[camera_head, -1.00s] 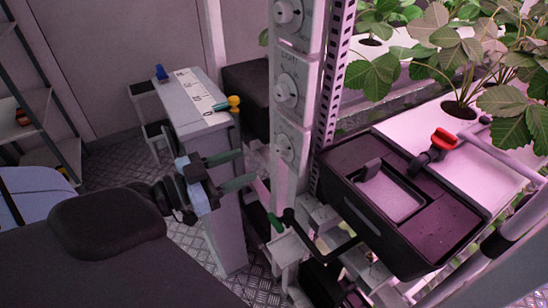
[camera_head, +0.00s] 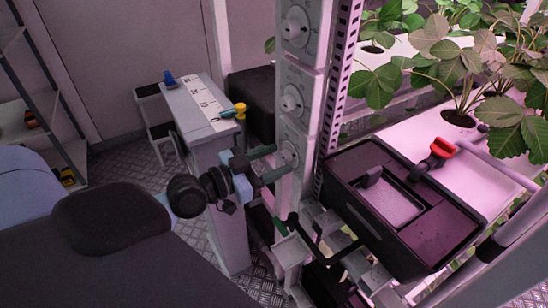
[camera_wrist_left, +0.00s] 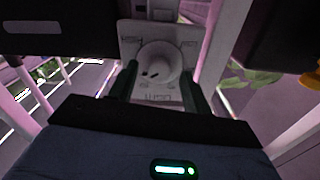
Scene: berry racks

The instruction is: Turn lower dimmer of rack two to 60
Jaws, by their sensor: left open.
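A pale post carries a column of round white dimmer knobs on light panels. The top dimmer (camera_head: 296,28) and the middle dimmer (camera_head: 291,100) stand clear above my left gripper. The lower dimmer (camera_head: 288,153) is at the fingertips of my left gripper (camera_head: 276,161). In the left wrist view, the lower dimmer's knob (camera_wrist_left: 158,63) is between the two dark green fingers of the open gripper (camera_wrist_left: 159,74), with its panel lettering upside down. I cannot tell whether the fingers touch the knob. The dial setting is too small to read. My right gripper is not in view.
A grey cabinet with a numbered strip (camera_head: 208,104) and a yellow-green knob (camera_head: 239,109) stands behind my left gripper. A black box (camera_head: 400,205) sits right of the post, near a red-tipped handle (camera_head: 443,148). Strawberry plants (camera_head: 470,70) fill the right.

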